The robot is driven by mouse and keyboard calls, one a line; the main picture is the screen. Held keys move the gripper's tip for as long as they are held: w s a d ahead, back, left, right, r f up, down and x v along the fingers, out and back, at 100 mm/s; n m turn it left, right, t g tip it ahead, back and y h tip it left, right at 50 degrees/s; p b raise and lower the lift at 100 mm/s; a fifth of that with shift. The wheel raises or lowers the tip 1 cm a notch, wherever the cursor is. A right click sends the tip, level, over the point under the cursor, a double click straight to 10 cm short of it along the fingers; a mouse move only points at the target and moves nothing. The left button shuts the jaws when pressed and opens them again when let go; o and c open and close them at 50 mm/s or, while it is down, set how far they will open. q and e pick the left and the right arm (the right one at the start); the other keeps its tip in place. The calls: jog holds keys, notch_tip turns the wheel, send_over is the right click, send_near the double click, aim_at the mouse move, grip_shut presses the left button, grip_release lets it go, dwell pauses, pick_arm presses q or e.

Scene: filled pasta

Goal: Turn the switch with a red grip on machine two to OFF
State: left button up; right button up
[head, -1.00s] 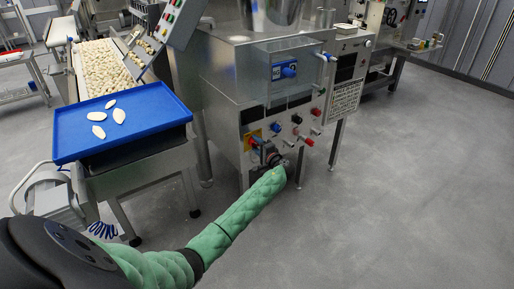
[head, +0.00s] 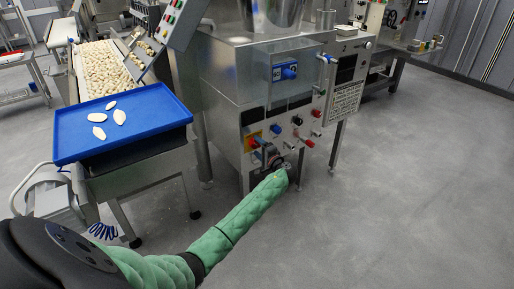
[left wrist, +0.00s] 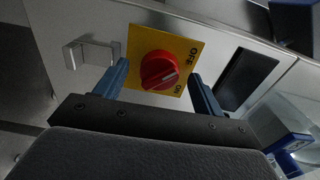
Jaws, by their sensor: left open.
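The switch with the red grip (left wrist: 160,70) sits on a yellow plate (left wrist: 189,46) marked OFF and ON in the left wrist view. A pale line shows on the red grip; I cannot tell exactly which mark it points to. In the head view a piece of the yellow plate (head: 251,141) shows on the front of the steel machine (head: 223,112). My left gripper (head: 268,156) is close to that panel. In the left wrist view its blue fingers (left wrist: 158,76) are open, one on each side of the grip; contact is not visible. My right gripper is not in view.
A blue tray (head: 75,146) with several white pasta pieces stands left of the machine. Other knobs, including a red one (head: 309,143), sit right of the switch. A metal handle (left wrist: 90,53) is left of the plate. The floor at right is clear.

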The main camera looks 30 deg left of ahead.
pick_arm(q)
jog(key=v, duration=0.6)
jog(key=shift+s+d, duration=0.2)
jog(key=shift+d, duration=0.1)
jog(key=shift+w, duration=0.1)
